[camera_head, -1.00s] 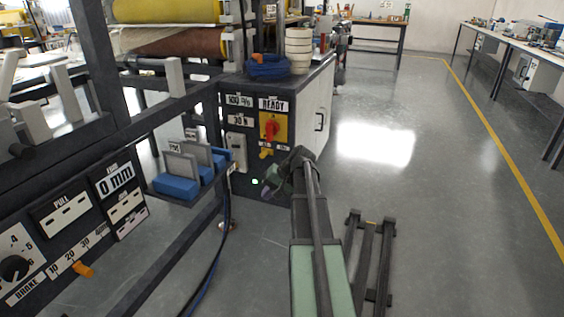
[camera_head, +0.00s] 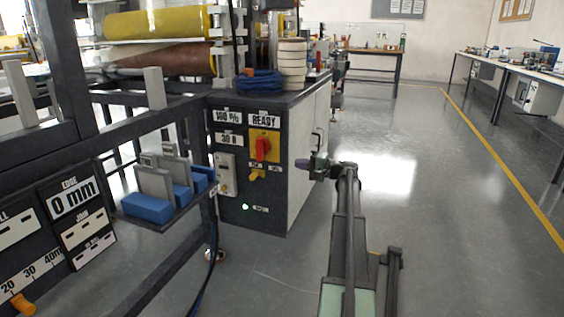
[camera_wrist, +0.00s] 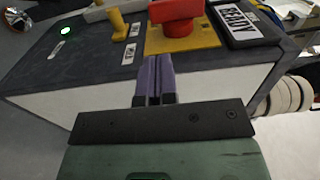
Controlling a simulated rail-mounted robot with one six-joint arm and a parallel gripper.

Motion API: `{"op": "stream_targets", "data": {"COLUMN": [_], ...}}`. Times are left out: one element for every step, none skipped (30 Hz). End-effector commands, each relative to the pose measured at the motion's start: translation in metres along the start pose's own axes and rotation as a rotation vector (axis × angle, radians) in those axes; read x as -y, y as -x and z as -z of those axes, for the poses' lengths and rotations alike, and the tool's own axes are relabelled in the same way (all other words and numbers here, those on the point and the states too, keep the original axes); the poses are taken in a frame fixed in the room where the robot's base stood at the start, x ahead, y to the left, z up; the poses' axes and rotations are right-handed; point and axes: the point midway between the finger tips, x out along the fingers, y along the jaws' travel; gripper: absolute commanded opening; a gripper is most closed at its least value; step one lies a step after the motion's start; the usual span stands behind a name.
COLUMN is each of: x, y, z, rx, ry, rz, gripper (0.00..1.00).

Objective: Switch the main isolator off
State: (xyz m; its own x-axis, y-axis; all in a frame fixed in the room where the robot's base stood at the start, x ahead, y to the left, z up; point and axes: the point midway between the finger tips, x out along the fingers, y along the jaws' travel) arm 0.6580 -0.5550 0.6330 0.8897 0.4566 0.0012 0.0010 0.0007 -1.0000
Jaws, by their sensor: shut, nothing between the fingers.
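The main isolator is a red rotary knob (camera_head: 262,148) on a yellow plate (camera_head: 264,136), on the front panel of the dark cabinet under the READY label. In the wrist view the red knob (camera_wrist: 177,14) sits on its yellow plate (camera_wrist: 205,38) at the top, beyond my fingertips. My gripper (camera_head: 314,164) is right of the knob, near the cabinet's front corner. In the wrist view its purple fingers (camera_wrist: 155,66) are shut together and empty, apart from the knob. The knob's position marks cannot be read.
A yellow selector (camera_head: 257,174) and a lit green lamp (camera_head: 245,207) are below the knob. The READY label (camera_head: 264,119) is above it. A blue cable coil (camera_head: 259,82) and white tape rolls (camera_head: 291,62) stand on top. Open floor is to the right.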

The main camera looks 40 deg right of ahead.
Motion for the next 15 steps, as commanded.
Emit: {"op": "stream_targets", "data": {"x": [0.0,0.0,0.0,0.0,0.0,0.0,0.0,0.0,0.0,0.0,0.0,0.0,0.0,0.0,0.0], "y": [-0.007,-0.012,-0.02,-0.025,-0.032,-0.041,-0.048,-0.054,-0.063,-0.07,-0.076,-0.085,-0.092,-0.098,-0.105], "z": [0.0,0.0,0.0,0.0,0.0,0.0,0.0,0.0,0.0,0.0,0.0,0.0,0.0,0.0,0.0], "rx": [0.002,0.002,0.002,0.003,0.003,0.003,0.003,0.003,0.003,0.003,0.003,0.003,0.003,0.002,0.002], "ry": [0.0,0.0,0.0,0.0,0.0,0.0,0.0,0.0,0.0,0.0,0.0,0.0,0.0,0.0,0.0], "rz": [0.0,0.0,0.0,-0.001,-0.001,-0.001,-0.001,-0.001,-0.001,-0.001,-0.001,-0.001,-0.001,-0.001,-0.001], "gripper": [0.0,0.0,0.0,0.0,0.0,0.0,0.0,0.0,0.0,0.0,0.0,0.0,0.0,0.0,0.0]}}
